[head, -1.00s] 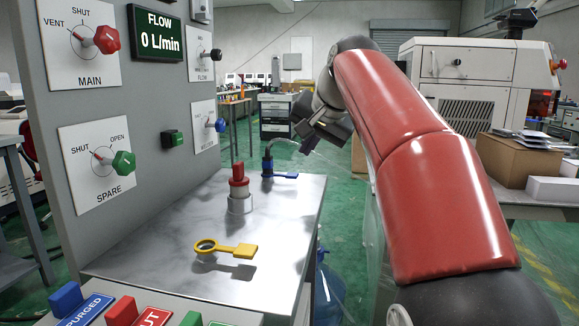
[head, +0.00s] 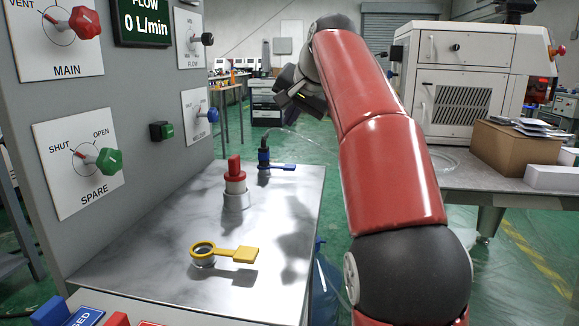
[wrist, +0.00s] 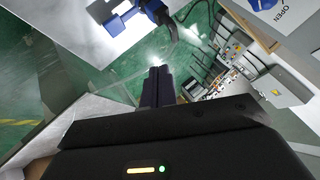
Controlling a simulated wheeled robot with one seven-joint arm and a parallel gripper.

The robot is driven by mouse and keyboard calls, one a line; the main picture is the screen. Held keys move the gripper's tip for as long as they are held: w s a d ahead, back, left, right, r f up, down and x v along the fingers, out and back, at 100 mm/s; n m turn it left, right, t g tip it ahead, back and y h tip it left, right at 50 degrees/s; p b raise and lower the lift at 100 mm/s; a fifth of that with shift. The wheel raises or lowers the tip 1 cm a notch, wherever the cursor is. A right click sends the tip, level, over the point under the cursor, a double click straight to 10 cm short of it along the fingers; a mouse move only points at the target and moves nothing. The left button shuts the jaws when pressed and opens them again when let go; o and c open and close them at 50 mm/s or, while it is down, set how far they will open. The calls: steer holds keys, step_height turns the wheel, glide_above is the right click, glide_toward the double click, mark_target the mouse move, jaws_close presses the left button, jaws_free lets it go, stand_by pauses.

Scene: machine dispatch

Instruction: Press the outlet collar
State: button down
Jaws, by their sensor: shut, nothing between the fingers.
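A blue collar with a flat blue tab (head: 280,166) sits around a fitting at the back right of the marbled bench top. A dark hose plug (head: 263,149) stands in that fitting. The collar also shows at the top of the wrist view (wrist: 122,30), with the dark hose beside it. No label shows which fitting is the outlet. My gripper (head: 284,92) is above and beyond the bench's back right corner, apart from the blue collar. In the wrist view its fingers (wrist: 158,84) are together and empty.
A red-capped fitting (head: 235,180) stands mid-bench, and a yellow ring with a tab (head: 235,254) is at the front. The grey panel (head: 150,90) with knobs rises at the left; the display reads 0 L/min. A clear hose runs behind the bench.

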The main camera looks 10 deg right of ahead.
mark_target(288, 165)
step_height(288, 165, down, 8)
steer(key=b, duration=0.3)
steer(key=shift+r+b, duration=0.15)
steer(key=shift+b, duration=0.25)
stand_by(1.7)
steer(key=shift+f, duration=0.4)
steer(key=shift+f+b, duration=0.85)
steer(key=shift+f, duration=0.05)
stand_by(0.7)
steer(key=shift+r, duration=0.1)
steer(key=shift+r+p, duration=1.25)
steer(key=shift+p, duration=0.15)
step_height(288, 165, up, 3)
steer(key=p, duration=0.3)
steer(key=shift+r, duration=0.95)
